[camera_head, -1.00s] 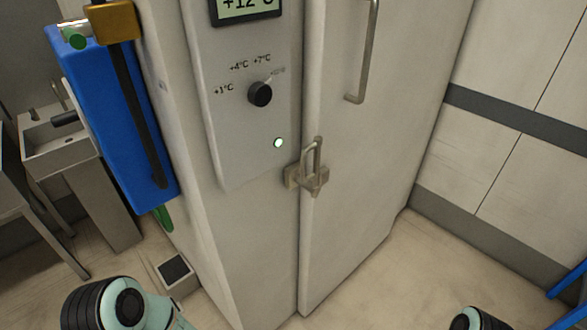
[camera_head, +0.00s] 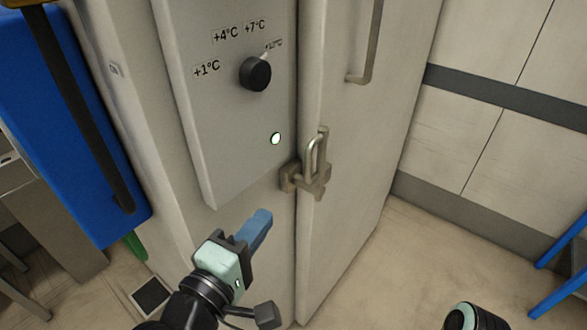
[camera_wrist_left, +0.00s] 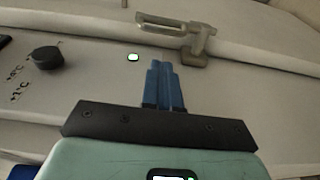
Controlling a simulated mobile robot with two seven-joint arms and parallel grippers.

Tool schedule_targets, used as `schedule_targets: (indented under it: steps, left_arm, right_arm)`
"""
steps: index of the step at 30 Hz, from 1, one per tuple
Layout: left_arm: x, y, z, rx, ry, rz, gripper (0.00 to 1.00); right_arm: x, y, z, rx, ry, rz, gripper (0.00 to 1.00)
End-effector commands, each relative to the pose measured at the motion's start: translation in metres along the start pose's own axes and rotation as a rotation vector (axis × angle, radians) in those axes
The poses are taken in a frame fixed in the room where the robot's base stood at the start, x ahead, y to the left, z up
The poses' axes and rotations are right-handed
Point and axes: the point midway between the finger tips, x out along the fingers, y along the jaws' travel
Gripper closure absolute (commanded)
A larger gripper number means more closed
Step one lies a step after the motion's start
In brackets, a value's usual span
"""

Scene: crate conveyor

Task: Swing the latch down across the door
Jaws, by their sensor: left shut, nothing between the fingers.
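The metal latch (camera_head: 316,158) sits at the seam between the control panel side and the door (camera_head: 350,130). Its loop-shaped arm stands up from its mount (camera_head: 290,177). In the left wrist view the latch (camera_wrist_left: 175,27) lies just beyond the fingertips. My left gripper (camera_head: 262,218) is shut and empty, its blue fingers pointing up toward the latch from below left, apart from it in the head view. The left wrist view shows both fingers (camera_wrist_left: 163,64) together. Of my right arm only a dark rounded part shows at the bottom edge; its gripper is out of view.
A black dial (camera_head: 255,74) and a lit indicator (camera_head: 275,138) are on the panel above my left gripper. A long door handle (camera_head: 367,50) is above right of the latch. A blue box-like unit (camera_head: 70,130) stands at left. Blue legs (camera_head: 560,255) stand at far right.

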Motion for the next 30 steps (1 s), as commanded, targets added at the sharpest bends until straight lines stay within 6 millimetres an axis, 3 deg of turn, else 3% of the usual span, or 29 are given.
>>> schedule_targets:
  steps: [11, 16, 20, 30]
  left_arm:
    - [-0.005, 0.008, 0.002, -0.012, -0.002, 0.021, 1.0]
    - [0.002, 0.008, 0.002, -0.012, -0.002, 0.019, 1.0]
    - [0.019, 0.007, 0.001, -0.013, -0.002, 0.015, 1.0]
    - [0.086, 0.01, 0.002, -0.013, -0.002, 0.017, 1.0]
  right_arm:
    - [0.001, 0.0, 0.0, 0.001, 0.001, 0.0, 0.56]
    - [0.0, 0.0, 0.0, 0.0, 0.0, 0.0, 0.56]
    - [-0.002, 0.0, 0.001, 0.001, -0.003, 0.001, 0.56]
    - [-0.012, -0.002, 0.007, 0.002, -0.02, 0.004, 0.56]
